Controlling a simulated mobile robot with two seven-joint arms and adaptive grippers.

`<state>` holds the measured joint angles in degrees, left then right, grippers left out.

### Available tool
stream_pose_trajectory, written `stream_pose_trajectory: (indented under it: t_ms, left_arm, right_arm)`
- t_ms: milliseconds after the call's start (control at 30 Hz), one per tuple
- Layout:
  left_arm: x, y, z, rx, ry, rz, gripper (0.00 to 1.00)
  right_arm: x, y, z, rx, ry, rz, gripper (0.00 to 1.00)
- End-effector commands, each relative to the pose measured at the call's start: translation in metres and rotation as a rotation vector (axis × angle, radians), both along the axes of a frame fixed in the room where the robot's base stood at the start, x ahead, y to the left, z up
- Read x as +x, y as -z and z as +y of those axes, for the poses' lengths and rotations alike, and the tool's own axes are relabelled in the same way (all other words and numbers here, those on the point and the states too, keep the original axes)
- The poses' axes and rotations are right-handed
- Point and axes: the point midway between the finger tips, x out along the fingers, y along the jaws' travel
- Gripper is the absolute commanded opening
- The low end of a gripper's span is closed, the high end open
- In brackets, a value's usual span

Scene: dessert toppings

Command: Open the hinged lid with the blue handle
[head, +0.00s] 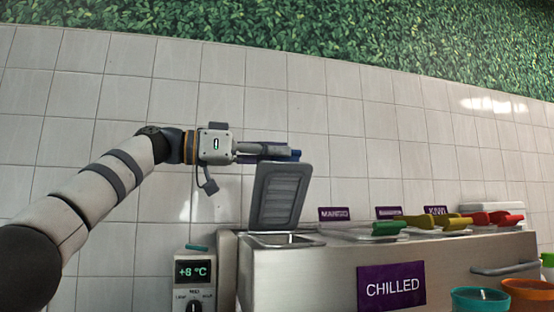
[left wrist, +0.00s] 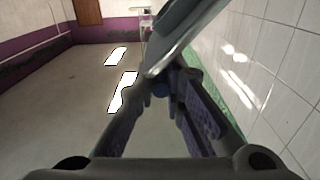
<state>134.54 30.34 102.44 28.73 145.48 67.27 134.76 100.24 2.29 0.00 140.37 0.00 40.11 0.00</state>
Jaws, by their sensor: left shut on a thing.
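The hinged lid (head: 282,195) is grey and stands raised, nearly upright, at the left end of the chilled counter. The opening (head: 285,240) below it is uncovered. Its blue handle (head: 296,154) shows at the lid's top edge, mostly hidden by my fingers. My left gripper (head: 278,152) reaches in from the left at that edge and is shut on the handle. In the left wrist view the lid (left wrist: 180,38) slants past the fingertips (left wrist: 168,84), and a bit of the blue handle (left wrist: 160,90) shows between the fingers. My right gripper is not in view.
More lids with green (head: 389,228), yellow (head: 455,224) and red (head: 495,218) handles lie along the counter to the right. A temperature display (head: 193,271) stands at its left. Teal (head: 480,299) and orange (head: 528,294) bowls are at the lower right. A tiled wall (head: 350,110) is behind.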

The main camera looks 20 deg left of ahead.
Motion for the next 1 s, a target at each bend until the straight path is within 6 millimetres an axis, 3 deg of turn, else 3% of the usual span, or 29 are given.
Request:
stream_pose_trajectory:
  t_ms: [467,500,600,900,1000]
  left_arm:
    - [0.003,-0.002,0.002,-0.024,0.002,0.032,0.0]
    - [0.003,-0.002,0.003,-0.024,0.002,0.032,0.15]
    - [0.003,-0.002,0.003,-0.023,0.001,0.033,0.32]
    - [0.003,-0.002,0.003,-0.023,0.001,0.033,0.32]
    - [-0.002,-0.002,0.012,-0.023,0.0,0.031,0.32]
  right_arm:
    - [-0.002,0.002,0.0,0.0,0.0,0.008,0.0]
    - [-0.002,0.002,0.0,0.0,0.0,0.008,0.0]
    - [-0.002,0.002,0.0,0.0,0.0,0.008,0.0]
    - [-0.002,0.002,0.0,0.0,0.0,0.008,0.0]
    - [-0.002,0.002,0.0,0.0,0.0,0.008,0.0]
